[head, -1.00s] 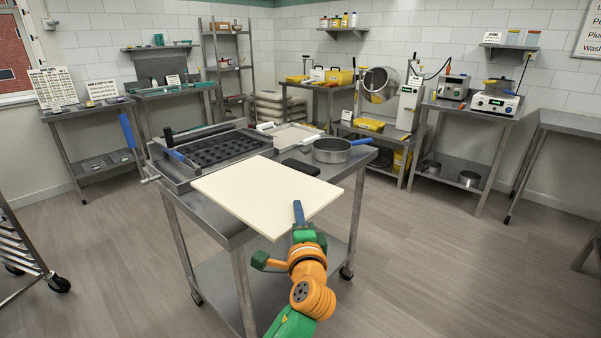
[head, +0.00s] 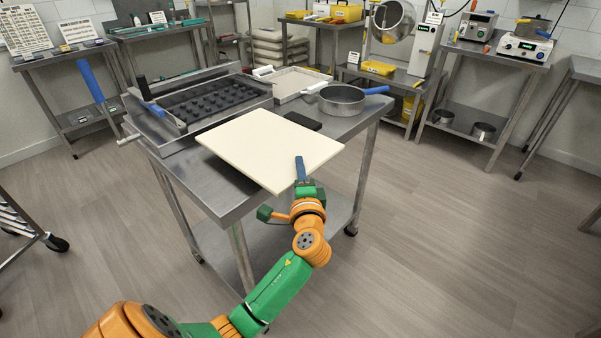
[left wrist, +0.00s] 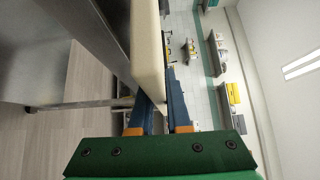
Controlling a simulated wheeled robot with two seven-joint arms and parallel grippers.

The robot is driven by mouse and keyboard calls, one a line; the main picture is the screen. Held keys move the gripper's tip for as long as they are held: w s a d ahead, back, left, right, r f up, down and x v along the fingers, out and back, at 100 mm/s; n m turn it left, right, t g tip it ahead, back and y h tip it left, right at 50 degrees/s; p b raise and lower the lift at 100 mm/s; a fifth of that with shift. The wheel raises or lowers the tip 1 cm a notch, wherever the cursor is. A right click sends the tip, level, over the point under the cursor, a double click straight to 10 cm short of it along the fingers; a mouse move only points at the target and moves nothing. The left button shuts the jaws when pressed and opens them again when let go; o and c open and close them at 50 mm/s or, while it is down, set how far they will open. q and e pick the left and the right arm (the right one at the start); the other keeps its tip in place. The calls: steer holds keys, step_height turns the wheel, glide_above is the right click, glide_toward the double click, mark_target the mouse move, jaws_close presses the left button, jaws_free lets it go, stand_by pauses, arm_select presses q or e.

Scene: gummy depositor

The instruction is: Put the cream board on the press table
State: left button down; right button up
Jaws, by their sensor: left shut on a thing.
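The cream board (head: 265,145) is a flat pale slab over the front right part of the steel press table (head: 190,178). Its near corner reaches past the table's front edge. My left gripper (head: 300,172) is shut on the board's near edge, one blue finger showing on top. In the left wrist view, the board (left wrist: 147,45) runs edge-on between the blue fingers (left wrist: 160,112), with the steel tabletop beside it. I cannot tell whether the board touches the tabletop. My right gripper is not in view.
On the press table, a black mould tray (head: 215,100) lies left behind the board, a dark block (head: 303,120) just behind it, a round pan (head: 341,99) right, and a pale frame (head: 290,83) at the back. A wheeled rack (head: 25,225) stands left. The floor right of the table is clear.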

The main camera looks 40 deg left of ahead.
arm_select(q)
step_height(320, 180, down, 3)
steer(key=shift+f, duration=0.1)
